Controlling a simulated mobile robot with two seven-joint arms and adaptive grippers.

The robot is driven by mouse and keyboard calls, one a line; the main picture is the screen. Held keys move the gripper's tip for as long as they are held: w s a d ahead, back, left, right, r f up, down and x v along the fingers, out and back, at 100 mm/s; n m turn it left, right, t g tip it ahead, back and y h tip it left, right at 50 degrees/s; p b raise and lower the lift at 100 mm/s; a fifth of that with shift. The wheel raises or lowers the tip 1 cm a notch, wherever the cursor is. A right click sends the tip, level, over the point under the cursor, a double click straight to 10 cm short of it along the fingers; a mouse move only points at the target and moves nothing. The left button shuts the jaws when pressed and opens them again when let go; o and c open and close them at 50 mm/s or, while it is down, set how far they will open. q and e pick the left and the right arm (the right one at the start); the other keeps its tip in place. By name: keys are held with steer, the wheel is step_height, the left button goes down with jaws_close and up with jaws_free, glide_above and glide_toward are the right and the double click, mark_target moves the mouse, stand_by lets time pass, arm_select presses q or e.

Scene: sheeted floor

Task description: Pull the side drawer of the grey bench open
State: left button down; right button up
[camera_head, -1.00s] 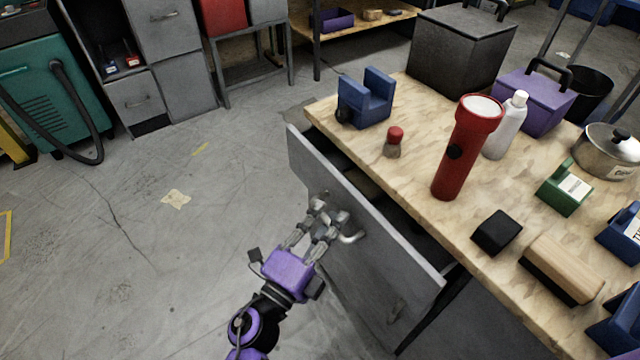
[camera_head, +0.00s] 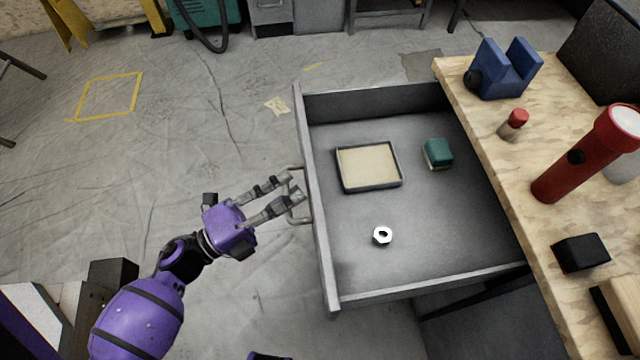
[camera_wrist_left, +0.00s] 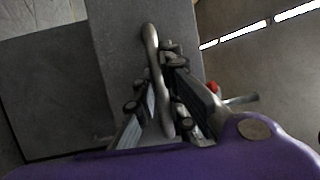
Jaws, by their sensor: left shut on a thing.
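The side drawer (camera_head: 350,298) of the grey bench stands pulled far out to the left of the wooden bench top (camera_head: 500,150), and its inside is in view. Its bar handle (camera_head: 296,218) is on the outer face of the front panel. My left gripper (camera_head: 288,192) is at this handle, shut on it. In the left wrist view the handle (camera_wrist_left: 151,60) runs down between the fingers (camera_wrist_left: 160,115). My right gripper is not in view.
In the drawer lie a shallow tray (camera_head: 342,178), a green block (camera_head: 438,153) and a hex nut (camera_head: 382,236). A blue vise-like block (camera_head: 500,75), a red-capped bottle (camera_head: 513,124), a red flashlight (camera_head: 580,165) and a black block (camera_head: 581,253) stand on top. The floor left of the drawer is clear.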

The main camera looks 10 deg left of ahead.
arm_select(q)
steer(key=a, duration=0.1)
steer(key=s+a, duration=0.1)
steer(key=a, duration=0.1)
steer(key=shift+s+a+f, duration=0.1)
steer(key=shift+s+a, duration=0.1)
steer(key=shift+a, duration=0.1)
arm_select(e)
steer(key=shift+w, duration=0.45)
arm_select(q)
steer(key=c, duration=1.8)
jaws_free()
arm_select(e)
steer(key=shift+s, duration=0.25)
arm_select(q)
steer(key=shift+a, duration=0.1)
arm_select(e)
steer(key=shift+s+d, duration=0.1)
arm_select(q)
steer(key=v, duration=1.2)
